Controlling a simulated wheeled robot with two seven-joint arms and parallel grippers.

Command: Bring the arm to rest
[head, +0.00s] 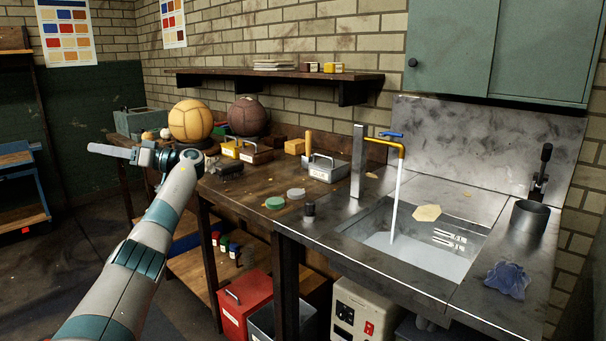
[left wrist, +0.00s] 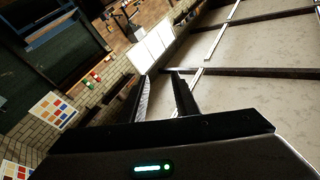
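My left arm reaches up from the bottom left of the head view. My left gripper (head: 92,148) points to the left, in the air in front of the workbench's left end. In the left wrist view its two dark fingers (left wrist: 162,76) stand apart with nothing between them. That view is tilted and shows the ceiling and walls beyond the fingers. My right gripper is in neither view.
A wooden workbench (head: 240,193) holds a yellow ball (head: 190,120), a dark brown ball (head: 246,115) and a grey caddy (head: 325,169). A metal sink (head: 470,215) with running water is at the right. A blue rack (head: 20,190) stands far left. Open floor lies between.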

